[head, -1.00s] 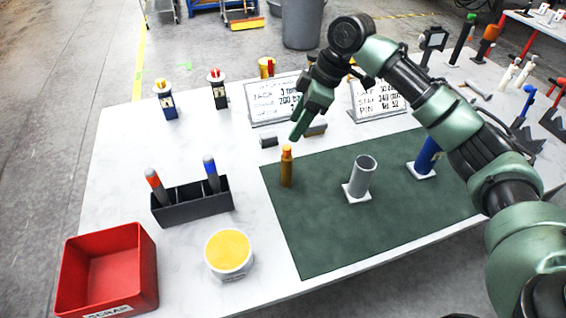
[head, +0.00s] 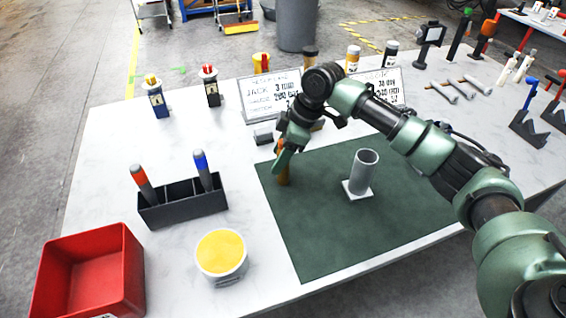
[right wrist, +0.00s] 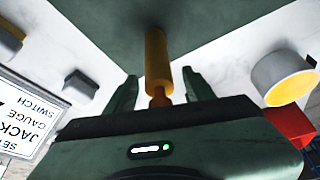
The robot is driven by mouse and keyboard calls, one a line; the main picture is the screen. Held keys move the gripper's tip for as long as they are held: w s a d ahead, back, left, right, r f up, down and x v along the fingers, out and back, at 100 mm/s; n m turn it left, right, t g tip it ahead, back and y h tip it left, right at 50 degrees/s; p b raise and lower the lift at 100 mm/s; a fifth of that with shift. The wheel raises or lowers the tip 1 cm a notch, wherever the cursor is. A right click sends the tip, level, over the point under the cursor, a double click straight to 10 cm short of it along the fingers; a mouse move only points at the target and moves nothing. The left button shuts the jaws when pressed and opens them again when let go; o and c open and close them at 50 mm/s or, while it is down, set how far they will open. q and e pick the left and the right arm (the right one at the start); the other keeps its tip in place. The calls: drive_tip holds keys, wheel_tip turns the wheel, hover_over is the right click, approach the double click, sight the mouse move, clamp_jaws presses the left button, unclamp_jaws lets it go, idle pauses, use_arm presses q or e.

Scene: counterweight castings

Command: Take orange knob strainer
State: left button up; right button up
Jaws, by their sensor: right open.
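The strainer with the orange knob is a slim ochre cylinder (head: 283,175) standing on the green mat (head: 320,235) near its left edge. My right gripper (head: 284,156) points down at it and covers its upper part in the head view. In the right wrist view the strainer (right wrist: 157,58) stands between the two open fingers of the right gripper (right wrist: 160,88), its orange knob towards the palm. Gaps show on both sides, so the fingers do not appear to grip it. My left gripper is not in view.
A grey tube (head: 363,172) on a white base stands right of the strainer. A dark block (head: 263,136) and a sign (head: 268,97) stand behind it. A black holder (head: 182,207), a yellow-topped tub (head: 221,258) and a red bin (head: 92,275) are at left.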

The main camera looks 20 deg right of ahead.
drive_tip(key=shift+a+f, duration=0.15)
drive_tip(key=shift+f, duration=0.3)
drive_tip(key=shift+c, duration=0.3)
clamp_jaws()
drive_tip(key=shift+r, duration=0.1)
